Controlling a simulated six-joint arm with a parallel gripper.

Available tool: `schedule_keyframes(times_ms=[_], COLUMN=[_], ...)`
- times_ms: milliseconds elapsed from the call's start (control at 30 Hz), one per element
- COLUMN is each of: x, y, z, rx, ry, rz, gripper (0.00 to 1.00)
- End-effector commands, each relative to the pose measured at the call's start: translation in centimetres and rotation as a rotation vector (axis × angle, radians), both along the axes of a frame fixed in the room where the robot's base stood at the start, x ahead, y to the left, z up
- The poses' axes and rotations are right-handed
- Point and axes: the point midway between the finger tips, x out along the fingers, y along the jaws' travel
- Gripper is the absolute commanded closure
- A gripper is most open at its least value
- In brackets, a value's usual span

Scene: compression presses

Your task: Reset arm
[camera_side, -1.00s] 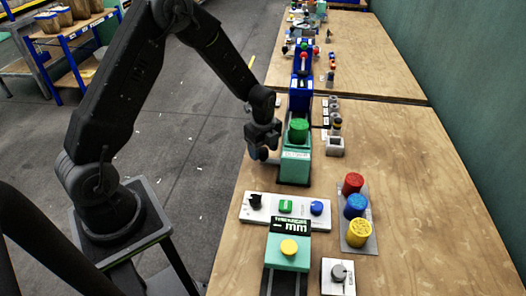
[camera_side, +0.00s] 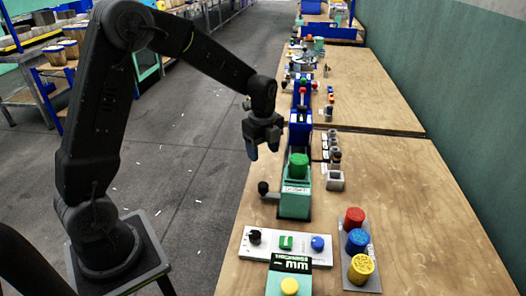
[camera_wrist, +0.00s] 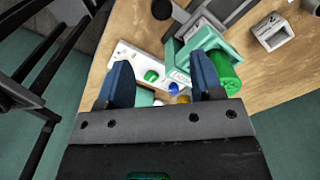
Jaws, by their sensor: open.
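My gripper (camera_side: 264,146) is open and empty in the side view, above and to the left of the green press. In the wrist view its two blue fingers (camera_wrist: 160,88) are spread apart with nothing between them. The press (camera_side: 295,199) stands on the wooden bench with a green cylinder (camera_side: 298,167) in it. The green cylinder also shows in the wrist view (camera_wrist: 225,72), just right of the right finger. A dark lever knob (camera_side: 263,188) sticks out at the press's left side.
A white control panel (camera_side: 287,245) with a black knob, green button and blue button lies in front. Red (camera_side: 354,217), blue (camera_side: 357,240) and yellow (camera_side: 361,267) cylinders stand on a grey tray at right. Small grey blocks (camera_side: 335,181) line the press's right. The bench's right side is clear.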

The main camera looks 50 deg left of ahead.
Motion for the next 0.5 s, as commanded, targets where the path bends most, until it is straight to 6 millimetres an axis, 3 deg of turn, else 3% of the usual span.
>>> schedule_keyframes(times_ms=[167,333,500], x=[-0.3,-2.7,-7.2], y=[-0.3,-2.0,-4.2], z=[0.8,5.0,9.8], rx=[0.002,0.005,-0.029], ry=[-0.014,-0.089,-0.193], rz=[0.033,0.243,0.568], gripper=[0.40,0.40,0.40])
